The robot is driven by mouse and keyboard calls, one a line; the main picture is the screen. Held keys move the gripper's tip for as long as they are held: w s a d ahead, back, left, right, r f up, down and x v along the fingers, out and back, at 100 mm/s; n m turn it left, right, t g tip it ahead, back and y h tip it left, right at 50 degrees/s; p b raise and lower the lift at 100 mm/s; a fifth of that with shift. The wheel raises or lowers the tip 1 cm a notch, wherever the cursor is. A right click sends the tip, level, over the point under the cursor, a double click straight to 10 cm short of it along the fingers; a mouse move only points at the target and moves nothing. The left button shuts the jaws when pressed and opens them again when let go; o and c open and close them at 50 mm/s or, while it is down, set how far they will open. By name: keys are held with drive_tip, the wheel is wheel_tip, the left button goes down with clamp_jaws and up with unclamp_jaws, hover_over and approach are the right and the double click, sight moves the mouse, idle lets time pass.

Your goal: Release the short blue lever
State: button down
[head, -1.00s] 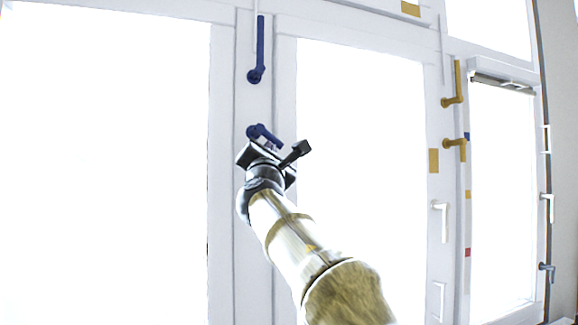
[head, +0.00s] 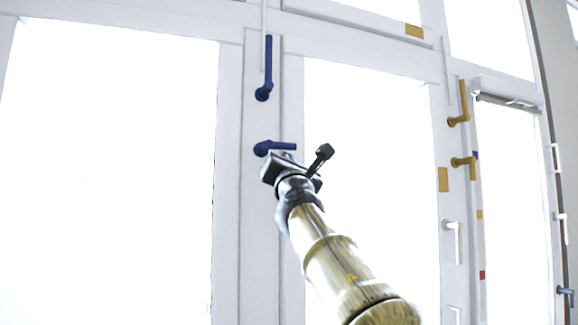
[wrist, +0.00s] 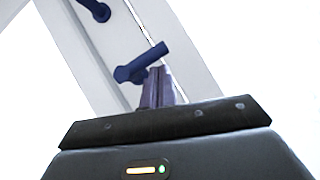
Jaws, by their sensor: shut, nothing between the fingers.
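The short blue lever (head: 275,147) is on the white frame post between two large panes. Its round hub is at the left and its handle points right, about level in the head view. It also shows in the wrist view (wrist: 142,62), just beyond the fingertips. My gripper (head: 285,156) is at the handle's underside, towards its free end. In the wrist view my gripper's fingers (wrist: 158,72) are together with nothing between them. Their tips are at or very near the handle; I cannot tell whether they touch.
A longer blue lever (head: 267,68) stands upright above on the same post. Yellow levers (head: 460,105) and a white handle (head: 453,240) are on the frame to the right. Bright panes flank the post. The space left of the short lever is clear.

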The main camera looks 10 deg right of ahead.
drive_tip(key=shift+d+r, duration=0.15)
drive_tip(key=shift+r, duration=0.1)
idle(0.5)
drive_tip(key=s+d+f+b, duration=0.2)
drive_tip(key=s+f+b, duration=0.6)
drive_tip(key=b, duration=0.4)
drive_tip(key=shift+s+f, duration=0.4)
drive_tip(key=shift+f, duration=0.45)
